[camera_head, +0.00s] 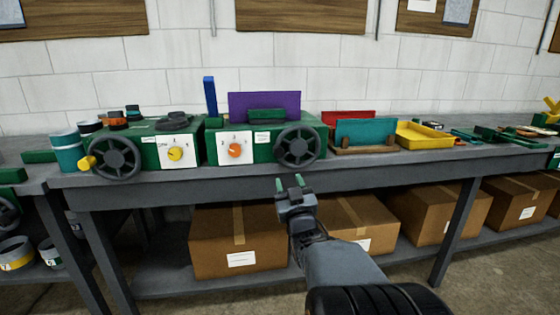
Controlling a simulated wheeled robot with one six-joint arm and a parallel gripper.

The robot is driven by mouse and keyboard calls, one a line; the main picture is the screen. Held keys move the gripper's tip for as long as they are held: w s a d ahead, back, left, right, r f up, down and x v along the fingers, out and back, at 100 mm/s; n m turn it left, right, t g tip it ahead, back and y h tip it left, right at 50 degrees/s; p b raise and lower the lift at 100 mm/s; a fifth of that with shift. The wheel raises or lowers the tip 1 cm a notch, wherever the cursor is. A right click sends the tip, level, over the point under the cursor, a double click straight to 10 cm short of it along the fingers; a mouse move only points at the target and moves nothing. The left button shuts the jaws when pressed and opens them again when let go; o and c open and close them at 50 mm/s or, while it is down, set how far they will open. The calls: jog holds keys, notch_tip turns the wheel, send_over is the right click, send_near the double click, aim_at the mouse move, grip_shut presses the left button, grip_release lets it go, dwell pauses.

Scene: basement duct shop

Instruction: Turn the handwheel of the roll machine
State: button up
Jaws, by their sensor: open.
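Two green machines stand side by side on the grey bench, each with a dark spoked handwheel on its front. The right machine (262,137) has an orange knob (235,150) on a white plate, and its handwheel (297,146) is at its right end. The left machine (180,133) has a yellow knob (175,153), and its handwheel (116,157) is at its left end. I cannot tell by label which is the roll machine. My gripper (289,182) is open and empty, its green-tipped fingers pointing up just below the right handwheel in the picture, apart from it.
A purple panel (250,100) stands upright at the right machine. To its right are a teal panel (365,132) and a yellow tray (425,135). A teal can (67,155) stands left of the left handwheel. Cardboard boxes (215,247) fill the lower shelf. The bench's front edge (400,162) runs across.

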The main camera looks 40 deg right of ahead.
aim_at(280, 154)
jog(key=x, duration=1.2)
jog(key=shift+w+r, duration=0.15)
jog(key=shift+w, duration=0.1)
jog(key=shift+d, duration=0.1)
grip_shut()
